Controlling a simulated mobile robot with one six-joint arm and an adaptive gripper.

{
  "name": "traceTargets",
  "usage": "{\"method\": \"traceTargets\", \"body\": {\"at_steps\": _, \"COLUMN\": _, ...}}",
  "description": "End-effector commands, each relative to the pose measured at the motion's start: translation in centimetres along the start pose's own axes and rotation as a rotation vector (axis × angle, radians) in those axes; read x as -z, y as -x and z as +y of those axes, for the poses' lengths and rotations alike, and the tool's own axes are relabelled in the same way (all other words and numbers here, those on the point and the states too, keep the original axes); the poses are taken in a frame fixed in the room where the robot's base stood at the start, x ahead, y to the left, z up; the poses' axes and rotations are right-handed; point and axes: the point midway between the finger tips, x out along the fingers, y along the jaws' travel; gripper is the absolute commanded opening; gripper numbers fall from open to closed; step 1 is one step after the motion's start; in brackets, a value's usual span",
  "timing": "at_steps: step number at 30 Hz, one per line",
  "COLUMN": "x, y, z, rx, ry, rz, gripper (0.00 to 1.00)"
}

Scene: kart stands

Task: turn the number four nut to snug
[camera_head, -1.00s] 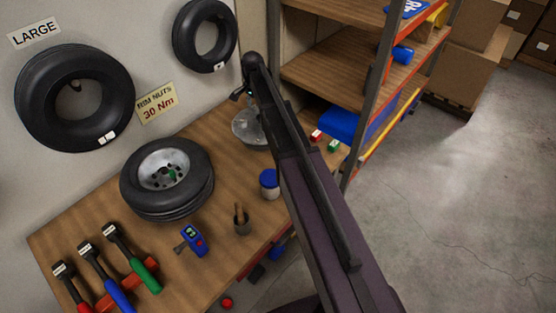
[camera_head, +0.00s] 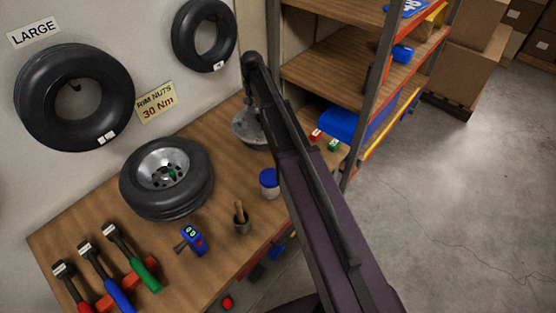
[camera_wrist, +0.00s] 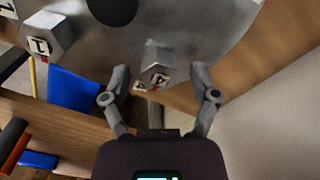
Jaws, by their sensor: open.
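In the wrist view the nut marked 4 (camera_wrist: 158,55) is a grey hex nut on a grey metal disc (camera_wrist: 205,35). My gripper (camera_wrist: 160,76) is open, with one finger on each side of this nut. No finger clearly touches it. A larger-looking nut marked 1 (camera_wrist: 52,40) stands at the upper left. In the head view the disc (camera_head: 246,132) is at the back of the bench, partly hidden by my arm. My fingers and the nuts cannot be made out there.
A mounted wheel (camera_head: 140,190) lies on the bench (camera_head: 75,235). Coloured-handled wrenches (camera_head: 145,275), a blue device (camera_head: 194,240), a brush cup (camera_head: 241,225) and a blue-lidded jar (camera_head: 269,185) stand nearer. A shelf rack (camera_head: 325,75) stands right of my arm. A sign reads RIM NUTS 30 Nm (camera_head: 157,103).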

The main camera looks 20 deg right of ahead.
Motion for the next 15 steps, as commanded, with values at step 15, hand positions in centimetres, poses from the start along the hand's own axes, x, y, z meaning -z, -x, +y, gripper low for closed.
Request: {"method": "traceTargets", "body": {"at_steps": 15, "x": 0.0, "y": 0.0, "z": -0.01, "rx": 0.0, "ry": 0.349, "rz": 0.0, "gripper": 0.77}}
